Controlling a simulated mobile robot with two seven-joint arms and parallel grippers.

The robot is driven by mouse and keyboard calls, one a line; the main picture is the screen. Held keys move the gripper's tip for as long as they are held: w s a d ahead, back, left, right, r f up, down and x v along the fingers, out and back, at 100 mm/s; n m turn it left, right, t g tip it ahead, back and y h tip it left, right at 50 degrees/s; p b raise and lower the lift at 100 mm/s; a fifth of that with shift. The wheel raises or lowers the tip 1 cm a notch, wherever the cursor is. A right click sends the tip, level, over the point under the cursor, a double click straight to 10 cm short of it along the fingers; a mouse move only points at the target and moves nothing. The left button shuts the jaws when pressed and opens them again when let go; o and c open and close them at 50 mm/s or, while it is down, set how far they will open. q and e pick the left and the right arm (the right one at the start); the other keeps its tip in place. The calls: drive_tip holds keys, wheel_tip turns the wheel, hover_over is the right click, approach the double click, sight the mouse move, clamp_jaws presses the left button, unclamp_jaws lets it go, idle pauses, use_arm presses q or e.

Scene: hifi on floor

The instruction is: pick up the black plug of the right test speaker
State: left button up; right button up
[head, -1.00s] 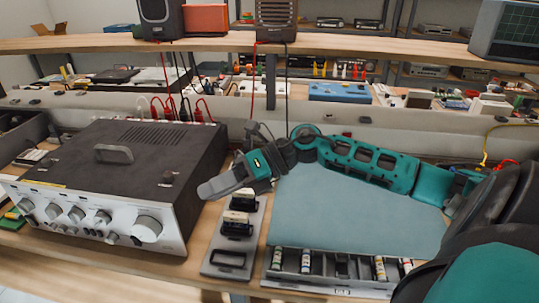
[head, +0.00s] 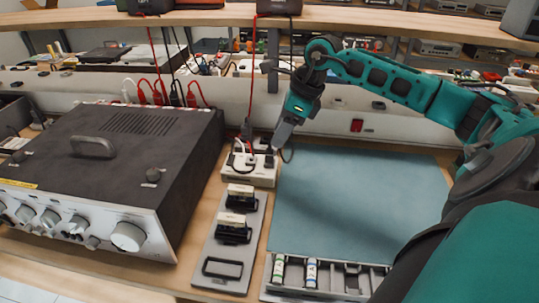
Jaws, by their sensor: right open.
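The right test speaker (head: 279,7) stands on the upper shelf, only its bottom in view. A red cable (head: 252,75) hangs from it to a small white block (head: 262,176) on the bench. A black cable (head: 291,40) also hangs from it and passes behind my right gripper; a dark loop shows beside the fingers. I cannot make out the black plug itself, which is small or hidden by the fingers. My right gripper (head: 281,146) is open, pointing down, just above and right of the white block. My left gripper is not in view.
An amplifier (head: 110,150) fills the left, with red and black plugs (head: 165,95) at its back. A grey holder (head: 232,250) stands before the white block. A blue-grey mat (head: 355,200) lies clear on the right, above a tray of small bottles (head: 312,272).

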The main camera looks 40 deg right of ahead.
sight(272, 150)
drive_tip(key=shift+x, duration=3.1)
drive_tip(key=shift+s+a, duration=0.1)
drive_tip(key=shift+s, duration=0.05)
drive_tip(key=shift+c, duration=0.4)
clamp_jaws()
